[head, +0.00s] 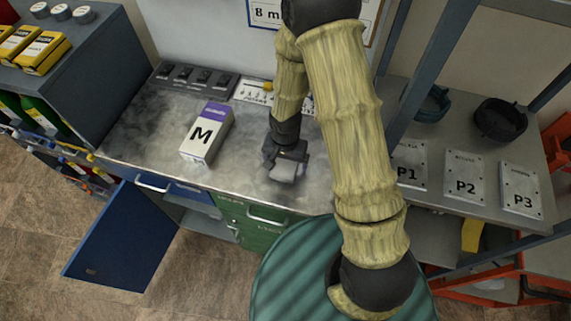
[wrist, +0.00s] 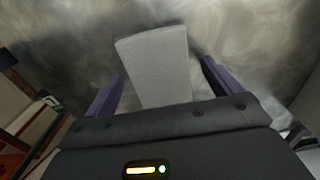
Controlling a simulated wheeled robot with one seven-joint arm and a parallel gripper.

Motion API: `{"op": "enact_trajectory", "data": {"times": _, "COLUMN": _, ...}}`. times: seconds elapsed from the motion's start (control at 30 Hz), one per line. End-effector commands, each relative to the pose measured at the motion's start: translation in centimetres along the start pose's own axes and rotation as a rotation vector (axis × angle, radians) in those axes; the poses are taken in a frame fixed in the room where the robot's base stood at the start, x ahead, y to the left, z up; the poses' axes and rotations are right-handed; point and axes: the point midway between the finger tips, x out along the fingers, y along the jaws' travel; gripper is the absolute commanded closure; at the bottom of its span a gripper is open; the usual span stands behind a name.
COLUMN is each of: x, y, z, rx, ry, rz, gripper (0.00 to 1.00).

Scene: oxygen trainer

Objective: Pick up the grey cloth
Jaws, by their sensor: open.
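The grey cloth (wrist: 157,62) shows in the wrist view as a pale, flat-looking block on the mottled grey worktop. It reaches in between the two purple fingers of my gripper (wrist: 160,90), with a gap on each side. My gripper is open. In the head view, my gripper (head: 286,172) is low over the worktop near its front edge, and a grey piece of the cloth (head: 285,172) shows at its tip. My gripper hides part of the cloth there. Whether the fingers reach down beside the cloth I cannot tell.
A white and purple box marked M (head: 207,134) stands on the worktop (head: 130,140) to the left. A row of dark switches (head: 190,77) lies behind it. A blue cabinet door (head: 125,238) hangs open below. Plates P1, P2 and P3 (head: 465,176) are on the right shelf.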

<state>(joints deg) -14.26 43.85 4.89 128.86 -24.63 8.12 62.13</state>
Motion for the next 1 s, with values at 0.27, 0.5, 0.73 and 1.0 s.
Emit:
{"op": "enact_trajectory", "data": {"times": 0.27, "x": -0.02, "y": 0.0, "z": -0.01, "rx": 0.0, "ry": 0.0, "rz": 0.0, "gripper": 0.09}}
{"op": "enact_trajectory", "data": {"times": 0.5, "x": -0.03, "y": 0.0, "z": 0.0, "rx": 0.0, "ry": 0.0, "rz": 0.0, "gripper": 0.35}}
{"op": "enact_trajectory", "data": {"times": 0.73, "x": -0.03, "y": 0.0, "z": 0.0, "rx": 0.0, "ry": 0.0, "rz": 0.0, "gripper": 0.61}}
{"op": "enact_trajectory", "data": {"times": 1.0, "x": -0.52, "y": -0.03, "z": -0.05, "rx": 0.002, "ry": 0.001, "rz": -0.001, "gripper": 0.61}}
